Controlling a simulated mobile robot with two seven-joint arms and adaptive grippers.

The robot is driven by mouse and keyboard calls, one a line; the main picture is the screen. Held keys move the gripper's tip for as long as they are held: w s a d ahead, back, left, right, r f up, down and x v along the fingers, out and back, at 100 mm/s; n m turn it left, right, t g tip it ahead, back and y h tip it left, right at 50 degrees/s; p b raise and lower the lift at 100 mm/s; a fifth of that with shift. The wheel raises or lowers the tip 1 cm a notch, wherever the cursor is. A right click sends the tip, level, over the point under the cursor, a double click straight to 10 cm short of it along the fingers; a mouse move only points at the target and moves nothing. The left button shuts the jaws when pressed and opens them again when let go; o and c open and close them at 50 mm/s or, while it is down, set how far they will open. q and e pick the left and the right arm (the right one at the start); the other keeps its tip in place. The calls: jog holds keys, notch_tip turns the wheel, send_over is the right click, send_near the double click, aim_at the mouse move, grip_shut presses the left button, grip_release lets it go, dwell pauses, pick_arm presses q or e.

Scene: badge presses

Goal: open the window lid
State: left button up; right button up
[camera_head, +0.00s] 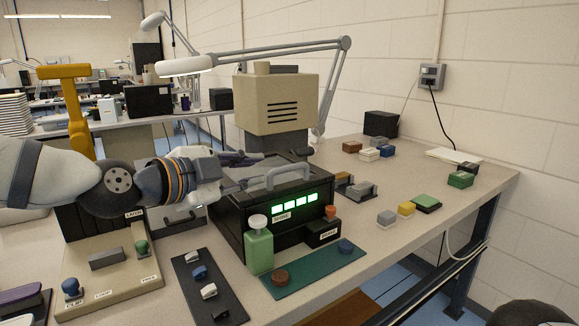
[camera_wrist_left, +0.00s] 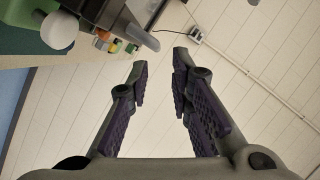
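The black machine (camera_head: 290,225) stands mid-table with green lit indicators on its front. The window lid (camera_head: 240,174) lies on top of it, seemingly closed, with a grey bar handle (camera_head: 285,172) near its front edge. My left gripper (camera_head: 265,156) comes in from the left just above and behind the lid, apart from the handle as far as I can tell. In the left wrist view my left gripper (camera_wrist_left: 160,62) is open with nothing between its fingers; a grey bar (camera_wrist_left: 140,38), likely the handle, lies beyond them to the upper left.
A green bottle (camera_head: 259,250) with a white top stands before the machine. A beige press base (camera_head: 110,275) and a dark strip of small parts (camera_head: 208,290) lie to the left. A beige box unit (camera_head: 275,103) and lamp stand behind. Small coloured blocks lie right.

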aim_at(282, 169)
pick_arm(q)
jog(key=shift+w+d+f+b, duration=0.2)
jog(key=shift+w+d+f, duration=0.2)
jog(key=shift+w+d, duration=0.2)
jog(key=shift+w+d+f+b, duration=0.15)
jog(key=shift+w+d+f, duration=0.2)
jog(key=shift+w+d, duration=0.2)
jog(key=x, duration=0.7)
jog(key=shift+d+r+b, duration=0.15)
jog(key=shift+b, duration=0.2)
jog(key=shift+w, duration=0.15)
pick_arm(e)
jog(key=shift+s+f, duration=0.85)
jog(key=shift+s, duration=0.3)
pick_arm(q)
grip_shut()
